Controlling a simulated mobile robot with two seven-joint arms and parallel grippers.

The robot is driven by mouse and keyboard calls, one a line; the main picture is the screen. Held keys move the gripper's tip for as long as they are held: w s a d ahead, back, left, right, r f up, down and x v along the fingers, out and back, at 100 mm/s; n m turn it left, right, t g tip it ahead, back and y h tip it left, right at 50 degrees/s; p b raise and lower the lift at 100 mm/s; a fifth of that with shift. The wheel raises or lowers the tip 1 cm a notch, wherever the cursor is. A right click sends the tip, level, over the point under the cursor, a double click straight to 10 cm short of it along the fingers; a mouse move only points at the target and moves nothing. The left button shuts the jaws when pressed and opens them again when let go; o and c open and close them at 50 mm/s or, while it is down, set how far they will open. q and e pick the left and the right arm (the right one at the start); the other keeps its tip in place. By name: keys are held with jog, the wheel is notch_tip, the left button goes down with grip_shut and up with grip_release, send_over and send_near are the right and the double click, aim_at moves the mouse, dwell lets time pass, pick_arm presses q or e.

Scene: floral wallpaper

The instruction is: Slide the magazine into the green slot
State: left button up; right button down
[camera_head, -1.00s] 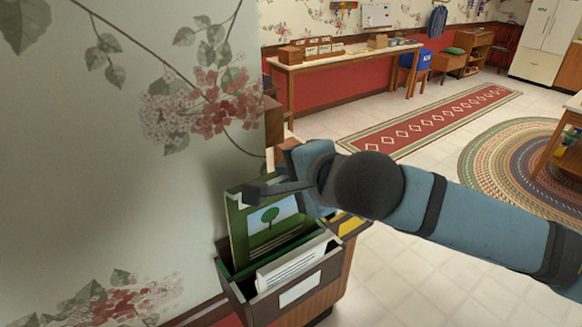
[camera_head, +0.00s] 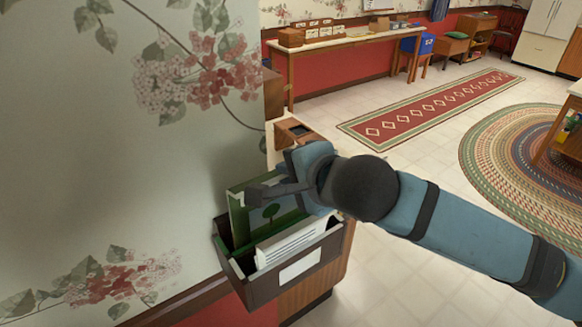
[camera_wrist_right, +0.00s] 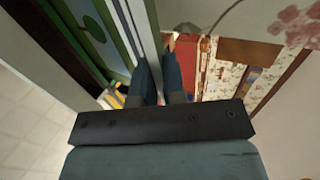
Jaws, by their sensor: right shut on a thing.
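The green magazine (camera_head: 238,213), with a tree picture on its cover, stands upright in the rear part of a dark holder (camera_head: 245,283) by the wall. Its lower part is hidden inside the holder. The rear slot's green edge (camera_head: 223,231) shows a little beside it. My right gripper (camera_head: 262,192) is shut on the magazine's upper part, above the holder. In the right wrist view the magazine (camera_wrist_right: 90,32) is at the upper left, by the fingers (camera_wrist_right: 162,72). My left gripper is not in view.
White papers (camera_head: 290,243) stand in the holder's front section. The holder has a blank white label (camera_head: 300,266). The floral wall (camera_head: 150,180) rises close on the left. A long table (camera_head: 350,43) with boxes stands far back. The floor to the right is open, with rugs.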

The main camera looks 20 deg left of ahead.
dwell(0.3)
jog(key=c, duration=1.1)
grip_release()
jog(key=v, duration=1.4)
jog(key=shift+f+b, duration=0.1)
jog(key=shift+b, duration=0.25)
